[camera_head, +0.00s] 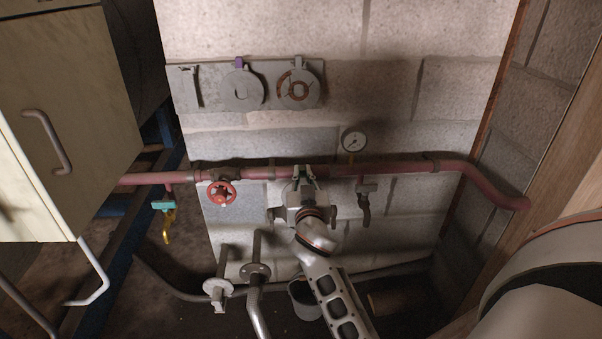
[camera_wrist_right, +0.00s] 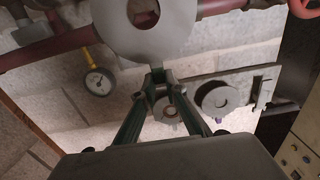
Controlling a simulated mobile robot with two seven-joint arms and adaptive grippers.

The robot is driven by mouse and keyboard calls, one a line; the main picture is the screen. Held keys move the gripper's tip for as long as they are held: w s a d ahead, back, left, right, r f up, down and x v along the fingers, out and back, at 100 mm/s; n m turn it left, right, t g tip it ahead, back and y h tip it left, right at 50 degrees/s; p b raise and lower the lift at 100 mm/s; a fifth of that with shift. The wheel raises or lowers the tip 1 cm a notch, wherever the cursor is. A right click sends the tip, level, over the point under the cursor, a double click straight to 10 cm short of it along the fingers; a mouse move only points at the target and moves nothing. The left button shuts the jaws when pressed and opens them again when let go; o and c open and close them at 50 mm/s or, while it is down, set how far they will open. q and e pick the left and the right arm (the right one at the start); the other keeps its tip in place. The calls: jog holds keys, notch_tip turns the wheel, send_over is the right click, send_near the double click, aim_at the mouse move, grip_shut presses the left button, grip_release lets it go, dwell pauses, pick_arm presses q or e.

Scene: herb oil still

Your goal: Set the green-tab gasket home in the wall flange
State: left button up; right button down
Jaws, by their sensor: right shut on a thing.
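My right gripper (camera_head: 303,185) is in front of the red pipe, low on the block wall. In the wrist view its dark green fingers (camera_wrist_right: 157,78) close together at the tips. A large grey ring gasket (camera_wrist_right: 122,38) with a round hole sits at the fingertips, held by its edge. Its tab is hidden between them. Two flanged pipe parts (camera_head: 255,271) stand low on the left of my right arm; I cannot tell which is the wall flange. My left gripper is not in view.
A grey wall rack (camera_head: 272,68) holds a purple-tab gasket (camera_head: 242,92) and a brown-marked round piece (camera_head: 297,88). A red valve wheel (camera_head: 222,193), gauge (camera_head: 354,140) and small tap (camera_head: 365,203) line the red pipe (camera_head: 400,166).

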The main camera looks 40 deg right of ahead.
aim_at(303, 182)
jog(key=shift+f, duration=0.5)
jog(key=shift+f+b, duration=1.1)
jog(key=shift+f, duration=0.3)
pick_arm(q)
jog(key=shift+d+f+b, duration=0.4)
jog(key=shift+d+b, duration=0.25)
jog(key=shift+b, duration=0.3)
pick_arm(e)
jog(key=shift+w+f, duration=0.1)
jog(key=shift+f, duration=1.2)
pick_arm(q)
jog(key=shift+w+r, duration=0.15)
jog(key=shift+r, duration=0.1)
pick_arm(e)
jog(key=c, duration=2)
grip_release()
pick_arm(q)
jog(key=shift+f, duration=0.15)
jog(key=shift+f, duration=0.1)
